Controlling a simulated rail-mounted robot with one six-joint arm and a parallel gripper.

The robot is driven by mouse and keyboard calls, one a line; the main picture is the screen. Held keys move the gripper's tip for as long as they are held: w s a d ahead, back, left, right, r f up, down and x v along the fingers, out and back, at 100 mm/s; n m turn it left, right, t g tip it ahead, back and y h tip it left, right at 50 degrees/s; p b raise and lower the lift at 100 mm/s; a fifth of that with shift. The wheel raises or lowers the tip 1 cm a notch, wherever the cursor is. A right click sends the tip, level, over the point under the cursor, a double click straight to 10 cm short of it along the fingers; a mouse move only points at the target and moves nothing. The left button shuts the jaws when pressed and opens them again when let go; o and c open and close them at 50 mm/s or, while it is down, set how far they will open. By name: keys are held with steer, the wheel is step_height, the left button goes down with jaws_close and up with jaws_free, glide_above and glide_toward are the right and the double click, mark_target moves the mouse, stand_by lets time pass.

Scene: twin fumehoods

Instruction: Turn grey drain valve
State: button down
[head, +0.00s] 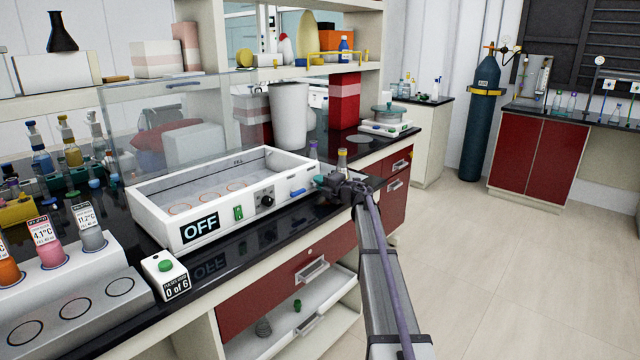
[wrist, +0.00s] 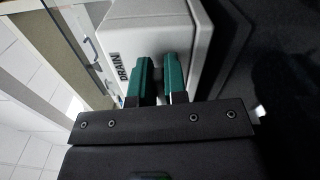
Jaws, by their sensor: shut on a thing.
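The white water bath (head: 215,207) stands on the black bench with an "OFF" display on its front. In the wrist view its white end wall (wrist: 208,45) carries a "DRAIN" label (wrist: 119,67). My gripper (head: 320,181) is at the bath's right end. In the wrist view my gripper (wrist: 159,72) has its two green fingers close to the wall beside the label. The grey drain valve (wrist: 160,76) shows only as a dark grey bit between the fingers, which are shut on it. Its handle angle cannot be told.
A counter box (head: 165,276) reading "0 of 6" and a rack (head: 70,295) with tubes stand at the front left. A drawer (head: 300,312) hangs open below the bench. A clear shield (head: 180,125) rises behind the bath. The floor at right is clear.

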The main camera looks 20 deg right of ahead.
steer(key=shift+f+m, duration=0.1)
steer(key=shift+m, duration=0.6)
steer(key=c, duration=1.2)
jaws_free()
steer(key=shift+o, duration=0.2)
steer(key=shift+s, duration=0.1)
steer(key=v, duration=1)
steer(key=shift+s, duration=0.3)
steer(key=shift+d, duration=0.15)
